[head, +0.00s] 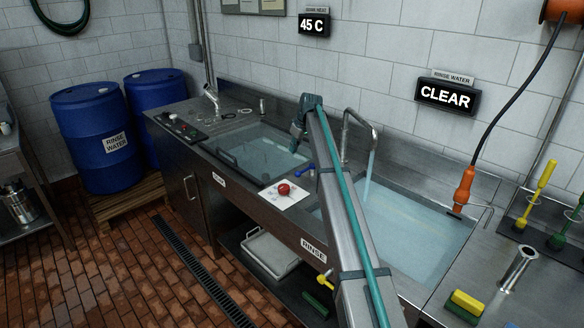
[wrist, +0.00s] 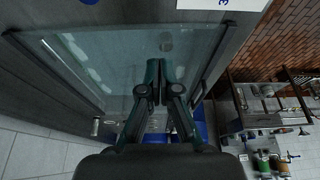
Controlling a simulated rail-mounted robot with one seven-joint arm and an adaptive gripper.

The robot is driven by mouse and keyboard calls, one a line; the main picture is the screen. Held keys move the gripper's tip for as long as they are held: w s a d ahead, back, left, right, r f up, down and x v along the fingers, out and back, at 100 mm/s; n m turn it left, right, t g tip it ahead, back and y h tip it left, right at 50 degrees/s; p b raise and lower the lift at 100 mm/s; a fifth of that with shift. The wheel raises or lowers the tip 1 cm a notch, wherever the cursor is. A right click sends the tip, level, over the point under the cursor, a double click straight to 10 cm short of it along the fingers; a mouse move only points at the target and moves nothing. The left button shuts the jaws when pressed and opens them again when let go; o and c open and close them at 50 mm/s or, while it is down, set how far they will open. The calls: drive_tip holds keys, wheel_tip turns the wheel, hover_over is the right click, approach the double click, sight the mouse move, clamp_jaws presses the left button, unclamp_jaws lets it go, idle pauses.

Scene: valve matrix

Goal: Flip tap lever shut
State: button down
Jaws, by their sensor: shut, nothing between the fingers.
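A curved metal tap (head: 359,124) stands at the back of the right basin, with water running from its spout. A small blue lever (head: 299,167) shows on the divider between the two basins, partly beside my arm. A blue piece (wrist: 89,2) at the top edge of the wrist view may be the same lever; I cannot be sure. My gripper (wrist: 160,82) is shut and empty, pointing down over the left basin (wrist: 120,75). In the head view my gripper (head: 297,140) is above the right end of that basin, apart from the blue lever. My arm hides part of the divider.
A red knob (head: 284,188) sits on a white plate on the front ledge. A yellow lever (head: 325,281) shows below the right basin (head: 420,225). A sign reads CLEAR (head: 445,95). An orange-handled hose (head: 464,188) hangs at the right. Blue drums (head: 92,135) stand at the left.

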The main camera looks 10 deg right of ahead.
sight(306, 170)
drive_tip(key=w+f+p, duration=0.1)
drive_tip(key=f, duration=0.1)
drive_tip(key=w+f+p, duration=0.1)
drive_tip(key=f, duration=0.2)
drive_tip(key=w+f+p, duration=0.1)
drive_tip(key=f, duration=0.1)
drive_tip(key=shift+d+f+p, duration=0.15)
drive_tip(key=shift+f+p, duration=0.1)
drive_tip(key=shift+p, duration=0.1)
drive_tip(key=s+d, duration=0.1)
drive_tip(key=s+p, duration=0.1)
drive_tip(key=shift+s+d+f, duration=0.3)
drive_tip(key=shift+d+f, duration=0.1)
drive_tip(key=shift+s+d+f+p, duration=0.25)
drive_tip(key=shift+p, duration=0.1)
drive_tip(key=shift+a, duration=0.1)
